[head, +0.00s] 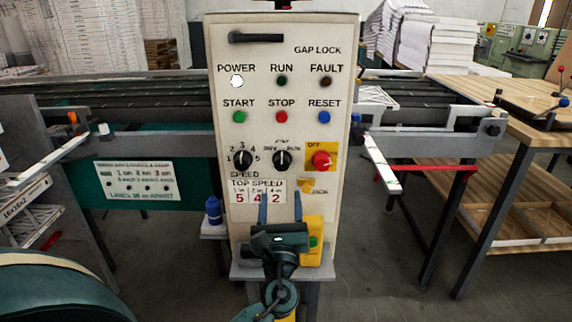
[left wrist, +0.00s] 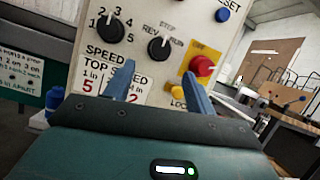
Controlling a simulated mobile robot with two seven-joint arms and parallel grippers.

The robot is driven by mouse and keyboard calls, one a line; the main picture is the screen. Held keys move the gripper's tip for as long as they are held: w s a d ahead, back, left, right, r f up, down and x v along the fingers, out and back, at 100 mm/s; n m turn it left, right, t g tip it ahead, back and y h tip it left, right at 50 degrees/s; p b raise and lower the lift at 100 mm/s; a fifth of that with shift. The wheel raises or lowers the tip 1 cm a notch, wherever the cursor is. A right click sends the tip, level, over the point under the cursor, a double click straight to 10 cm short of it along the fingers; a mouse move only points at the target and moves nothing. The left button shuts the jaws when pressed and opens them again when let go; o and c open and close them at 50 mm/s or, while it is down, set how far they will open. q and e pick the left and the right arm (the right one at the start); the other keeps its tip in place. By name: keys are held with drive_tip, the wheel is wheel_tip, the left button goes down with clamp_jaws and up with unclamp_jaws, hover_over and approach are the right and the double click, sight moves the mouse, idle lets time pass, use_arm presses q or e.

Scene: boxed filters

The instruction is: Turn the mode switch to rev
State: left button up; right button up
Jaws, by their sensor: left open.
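The mode switch (head: 282,160) is a round black knob on the cream control panel (head: 218,130), with labels for rev at left, stop above and run at right. Its pale mark seems to point up toward stop. It also shows in the left wrist view (left wrist: 160,48). My left gripper (head: 280,200) is open and empty, its two blue fingers pointing up below the switch and apart from it. In the left wrist view the fingertips (left wrist: 157,72) stand below the knob, one to each side. My right gripper is not in view.
The speed knob (head: 243,159) sits left of the switch, and the red off button (head: 321,160) on its yellow plate sits right. A yellow box (head: 313,243) and a blue bottle (head: 213,210) stand low by the panel. Conveyor rails (head: 100,138) flank it.

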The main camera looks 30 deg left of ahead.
sight(282, 167)
use_arm(q)
drive_tip(key=p+x, duration=0.1)
drive_tip(key=x, duration=0.8)
drive_tip(key=shift+w+a+r, duration=0.15)
drive_tip(key=shift+w, duration=0.15)
drive_tip(key=c, duration=0.8)
